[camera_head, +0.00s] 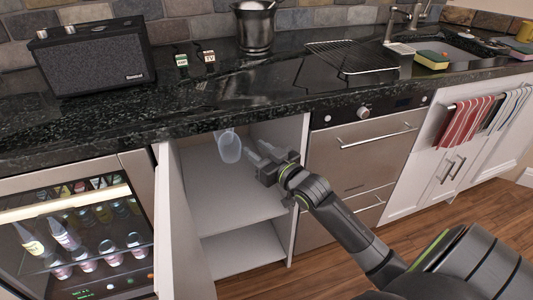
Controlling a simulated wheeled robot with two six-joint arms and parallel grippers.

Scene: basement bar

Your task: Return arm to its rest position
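My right arm reaches in from the lower right. Its gripper (254,152) is at the mouth of an open cabinet (242,209) under the counter. The two light fingers point left into the cabinet and look apart, with nothing seen between them. A translucent cup or glass (229,147) shows just left of the fingertips, upright or slightly tilted, with a small gap to them. What it rests on is hard to tell. My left gripper is not in view.
An open cabinet door (180,225) stands left of the gripper. The dark countertop edge (200,128) runs above it. A glass-front bottle fridge (80,235) is at left, an oven (363,150) at right. Open wooden floor (335,265) lies below.

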